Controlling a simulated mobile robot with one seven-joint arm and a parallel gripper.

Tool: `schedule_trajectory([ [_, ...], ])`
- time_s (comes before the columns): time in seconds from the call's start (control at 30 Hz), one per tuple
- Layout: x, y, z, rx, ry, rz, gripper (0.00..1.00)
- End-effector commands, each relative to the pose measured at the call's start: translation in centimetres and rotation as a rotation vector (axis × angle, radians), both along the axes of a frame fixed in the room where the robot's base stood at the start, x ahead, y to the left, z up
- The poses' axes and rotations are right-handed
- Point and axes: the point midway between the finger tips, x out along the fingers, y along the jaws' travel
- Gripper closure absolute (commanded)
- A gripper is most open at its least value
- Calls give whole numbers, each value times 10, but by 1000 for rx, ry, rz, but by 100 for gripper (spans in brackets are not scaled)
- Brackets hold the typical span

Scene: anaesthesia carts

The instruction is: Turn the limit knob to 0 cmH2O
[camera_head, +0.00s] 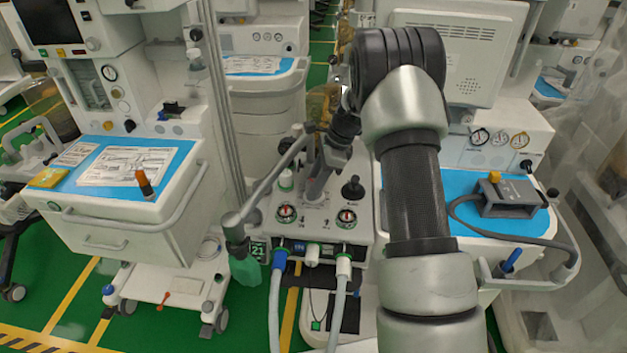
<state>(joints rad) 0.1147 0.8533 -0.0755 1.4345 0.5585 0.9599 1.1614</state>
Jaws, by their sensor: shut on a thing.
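My gripper (317,187) reaches down from the upper right onto the top of the white breathing-circuit panel (318,219). Its fingers are shut low over the panel, behind and between two round gauges. The limit knob appears to be the thing between the fingers; they hide it, and its pointer and scale cannot be read. A black knob (353,187) stands upright on the panel to the right of the fingers, apart from them. The left gauge (286,214) and the right gauge (346,217) sit at the panel's front.
A grey jointed bar (268,185) runs close along the left of my gripper. Hoses (275,300) hang from the panel's front. A blue-topped cart (130,170) stands left; a blue work surface (470,217) with a grey device (505,196) lies right.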

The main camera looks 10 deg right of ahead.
Motion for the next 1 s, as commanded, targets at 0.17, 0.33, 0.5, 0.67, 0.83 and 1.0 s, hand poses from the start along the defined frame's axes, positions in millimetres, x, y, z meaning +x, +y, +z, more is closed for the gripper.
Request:
schedule_trajectory([
  [0.17, 1, 0, 2, 1, -1, 117, 87],
  [0.33, 0, -1, 1, 0, 1, 192, 87],
  [0.5, 1, -1, 1, -1, -2, 234, 87],
  [0.67, 0, 0, 1, -1, -1, 251, 87],
  [0.83, 0, 0, 1, -1, -1, 252, 87],
  [1.0, 0, 0, 1, -1, -1, 252, 87],
])
